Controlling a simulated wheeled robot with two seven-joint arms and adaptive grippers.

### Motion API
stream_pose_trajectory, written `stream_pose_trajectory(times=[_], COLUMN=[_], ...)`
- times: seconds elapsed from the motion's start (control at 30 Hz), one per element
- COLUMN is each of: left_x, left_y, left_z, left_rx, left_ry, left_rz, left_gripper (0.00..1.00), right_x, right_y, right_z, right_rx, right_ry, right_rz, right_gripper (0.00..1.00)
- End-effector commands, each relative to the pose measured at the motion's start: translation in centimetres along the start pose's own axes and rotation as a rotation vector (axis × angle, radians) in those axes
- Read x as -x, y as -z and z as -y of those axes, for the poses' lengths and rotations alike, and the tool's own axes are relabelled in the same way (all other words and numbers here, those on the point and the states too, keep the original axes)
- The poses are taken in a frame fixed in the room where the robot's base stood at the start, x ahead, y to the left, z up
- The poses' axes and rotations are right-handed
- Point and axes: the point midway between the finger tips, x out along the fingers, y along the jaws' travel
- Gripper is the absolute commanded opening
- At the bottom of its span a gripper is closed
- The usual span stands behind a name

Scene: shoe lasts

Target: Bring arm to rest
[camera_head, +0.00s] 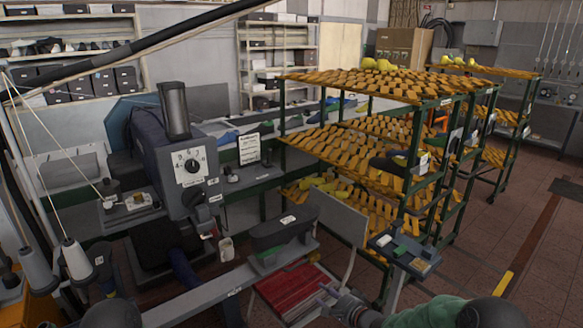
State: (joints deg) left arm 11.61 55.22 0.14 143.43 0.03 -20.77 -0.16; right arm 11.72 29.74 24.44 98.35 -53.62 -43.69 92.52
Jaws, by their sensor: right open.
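My right gripper (328,294) is low in the head view, right of centre at the bottom, with its arm coming in from the lower right. Its jaws are open and nothing shows between them. It appears in front of a red padded surface (296,288) and the grey bar of the bench. I cannot tell the exact gap to them. My left gripper does not show.
A wooden-slat rack (372,87) with yellow shoe lasts (378,65) fills the right. A small tool tray (404,254) stands right of the gripper. Floor (535,232) is open at far right.

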Motion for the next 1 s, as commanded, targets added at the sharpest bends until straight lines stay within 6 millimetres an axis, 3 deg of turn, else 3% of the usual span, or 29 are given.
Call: stream_pose_trajectory(times=[0.03,0.27,0.5,0.63,0.8,1.0], left_x=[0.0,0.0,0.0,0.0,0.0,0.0], left_y=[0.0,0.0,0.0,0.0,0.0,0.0], left_z=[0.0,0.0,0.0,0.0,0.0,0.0], left_rx=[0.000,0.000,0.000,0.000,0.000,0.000], left_ry=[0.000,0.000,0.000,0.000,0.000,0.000], left_rz=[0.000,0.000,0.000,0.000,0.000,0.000], left_gripper=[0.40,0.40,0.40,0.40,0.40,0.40], right_x=[0.1,3.1,10.2,14.9,19.6,21.4], right_y=[-1.1,-6.9,-15.3,-20.0,-24.1,-25.5], right_z=[-2.4,-13.6,-23.6,-27.1,-29.2,-29.8], right_rx=[0.017,0.170,0.332,0.401,0.455,0.476], right_ry=[-0.053,-0.350,-0.656,-0.777,-0.860,-0.882], right_rz=[-0.002,0.034,0.243,0.404,0.570,0.639], right_gripper=[0.43,0.43,0.43,0.43,0.43,0.43])
